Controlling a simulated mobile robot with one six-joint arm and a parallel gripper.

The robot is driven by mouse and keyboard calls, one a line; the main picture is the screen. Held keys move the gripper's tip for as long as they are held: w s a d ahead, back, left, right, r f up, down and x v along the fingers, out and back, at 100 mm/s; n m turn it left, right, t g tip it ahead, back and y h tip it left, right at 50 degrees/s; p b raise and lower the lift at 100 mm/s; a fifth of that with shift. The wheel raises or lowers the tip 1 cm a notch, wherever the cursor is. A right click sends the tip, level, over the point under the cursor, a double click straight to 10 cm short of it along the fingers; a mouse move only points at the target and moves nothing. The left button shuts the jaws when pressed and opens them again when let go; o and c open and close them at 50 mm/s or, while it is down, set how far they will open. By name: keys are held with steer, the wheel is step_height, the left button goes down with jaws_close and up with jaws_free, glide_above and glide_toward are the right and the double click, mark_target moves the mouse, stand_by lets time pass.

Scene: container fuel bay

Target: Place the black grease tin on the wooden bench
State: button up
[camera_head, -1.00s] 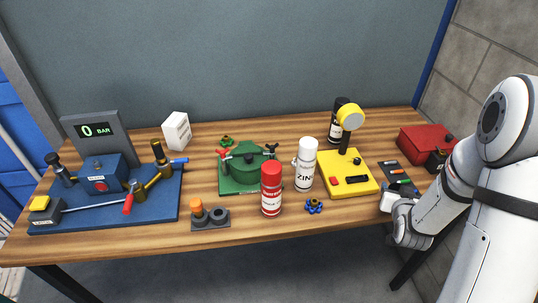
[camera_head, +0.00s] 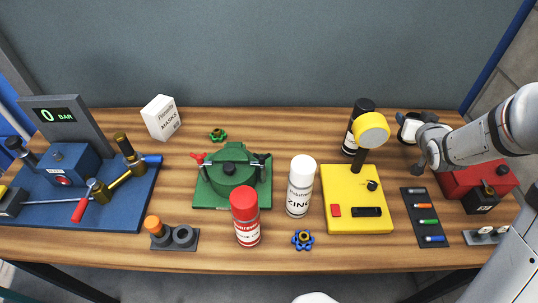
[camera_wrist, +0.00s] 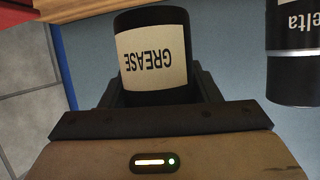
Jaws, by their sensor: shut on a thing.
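The black grease tin (camera_wrist: 155,60) is between the jaws of my gripper (camera_wrist: 158,92) in the wrist view. Its cream label reads GREASE, upside down in that picture. In the camera_head view, the tin (camera_head: 408,127) is at the back right of the wooden bench (camera_head: 300,258). My gripper (camera_head: 421,138) is shut on it there, partly hidden by my wrist. I cannot tell whether the tin touches the bench top.
A black spray can (camera_head: 357,132) stands left of the tin, also in the wrist view (camera_wrist: 292,65). A red box (camera_head: 465,181) lies under my forearm. The yellow device (camera_head: 352,198) and pen tray (camera_head: 423,212) are nearer the front. Bare wood shows at back centre.

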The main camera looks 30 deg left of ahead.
steer(key=shift+w+a+r, duration=0.1)
steer(key=shift+w+r, duration=0.05)
steer(key=shift+w, duration=0.35)
steer(key=shift+s+f, duration=0.15)
steer(key=shift+f, duration=0.2)
step_height(320, 180, down, 4)
steer(key=shift+f+p, duration=0.15)
steer(key=shift+p, duration=0.2)
steer(key=shift+f+p, duration=0.35)
steer(key=shift+f, duration=2.15)
steer(key=shift+f, duration=0.1)
steer(key=o, duration=1.1)
